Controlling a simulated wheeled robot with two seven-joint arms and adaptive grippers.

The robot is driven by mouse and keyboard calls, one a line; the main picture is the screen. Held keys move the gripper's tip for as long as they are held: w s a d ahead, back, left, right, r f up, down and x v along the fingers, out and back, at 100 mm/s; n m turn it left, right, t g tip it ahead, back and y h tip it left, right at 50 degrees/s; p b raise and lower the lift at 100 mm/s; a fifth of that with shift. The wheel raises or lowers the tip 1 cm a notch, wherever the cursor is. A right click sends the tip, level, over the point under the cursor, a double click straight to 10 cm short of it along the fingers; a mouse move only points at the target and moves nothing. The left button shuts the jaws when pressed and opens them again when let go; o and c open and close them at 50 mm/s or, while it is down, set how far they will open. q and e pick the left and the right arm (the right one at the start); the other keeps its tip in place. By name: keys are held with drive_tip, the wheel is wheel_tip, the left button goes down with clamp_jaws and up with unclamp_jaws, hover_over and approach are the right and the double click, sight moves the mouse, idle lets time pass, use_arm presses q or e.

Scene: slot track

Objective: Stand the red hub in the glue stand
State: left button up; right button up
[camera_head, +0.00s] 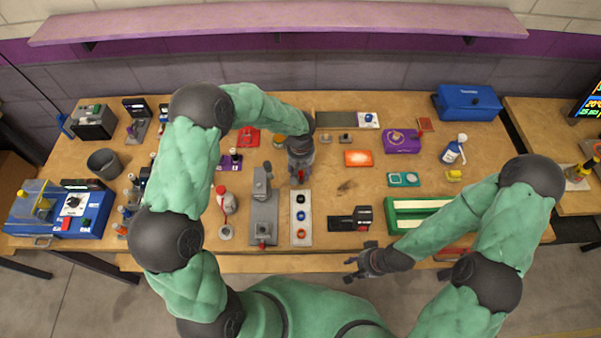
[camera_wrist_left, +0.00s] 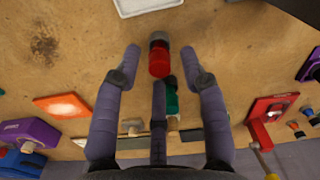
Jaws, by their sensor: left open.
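A red cylinder with a grey end, which looks like the red hub, shows in the left wrist view (camera_wrist_left: 159,62). It lies between my left gripper's spread fingers (camera_wrist_left: 161,54), with a gap on both sides. A dark green piece (camera_wrist_left: 171,100) adjoins it, partly hidden by the gripper. In the head view my left gripper (camera_head: 299,178) points down over the table, and a bit of red shows at its tips. My right gripper (camera_head: 362,262) is open and empty at the table's front edge. I cannot tell for sure which piece is the glue stand; a small grey round base (camera_head: 227,233) stands left of the grey press.
A white strip with several rings (camera_head: 302,238) lies in front of my left gripper. The grey press (camera_head: 264,210) stands to its left, beside a white bottle (camera_head: 228,202). An orange pad (camera_head: 358,158) and a black tool (camera_head: 350,219) lie right. Bare wood is between them.

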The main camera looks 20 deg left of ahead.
sight(301, 173)
use_arm(q)
wheel_tip(301, 173, up, 10)
drive_tip(key=shift+p, duration=0.45)
drive_tip(key=shift+r, duration=0.1)
